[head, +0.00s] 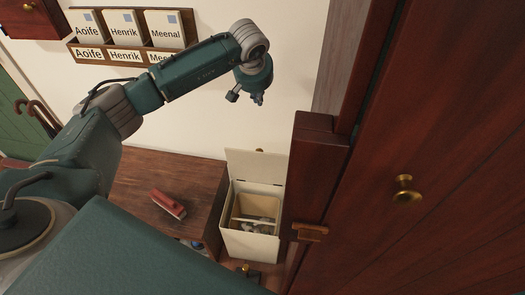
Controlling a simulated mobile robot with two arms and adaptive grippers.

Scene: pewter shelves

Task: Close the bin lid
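A cream bin (250,245) stands low in the middle of the head view, beside a wooden bench. Its lid (256,166) is raised, standing upright at the back against the wall. The bin's mouth is open, with a tan inner rim and some pale contents. My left gripper (245,98) hangs high above the bin, pointing down, well apart from the lid. Its fingers look spread, with nothing between them. My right gripper is not in view.
A tall red-brown wooden cabinet (440,130) with a brass knob fills the right, close beside the bin. A red brush-like object (168,204) lies on the wooden bench (130,190). A wall rack (130,52) holds name cards. Canes (40,115) stand at left.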

